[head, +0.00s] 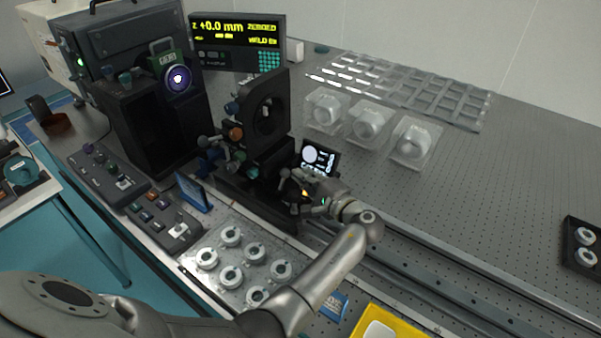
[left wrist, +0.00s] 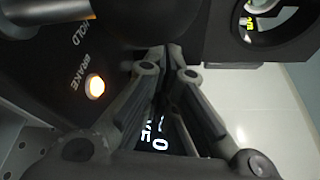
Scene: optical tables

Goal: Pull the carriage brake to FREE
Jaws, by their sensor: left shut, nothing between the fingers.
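The carriage (head: 267,112) is a black upright block with a round opening, standing on the rail in the head view. My left gripper (head: 303,190) is at its lower right side, and my own wrist and fingers partly hide that area. In the left wrist view the left gripper (left wrist: 172,52) is shut, with nothing visible between its fingertips. Left of the fingers is a dark panel with the words BRAKE and HOLD and a lit amber lamp (left wrist: 95,87). A grey metal rod (left wrist: 50,9) crosses above HOLD; I cannot tell whether it is the brake lever.
A small lit screen (head: 318,158) stands right behind the left gripper. A metal plate with several white round mounts (head: 231,236) lies in front. Clear boxes (head: 367,122) stand at the back. A yellow tray (head: 410,322) is at the bottom. The perforated table at right is mostly free.

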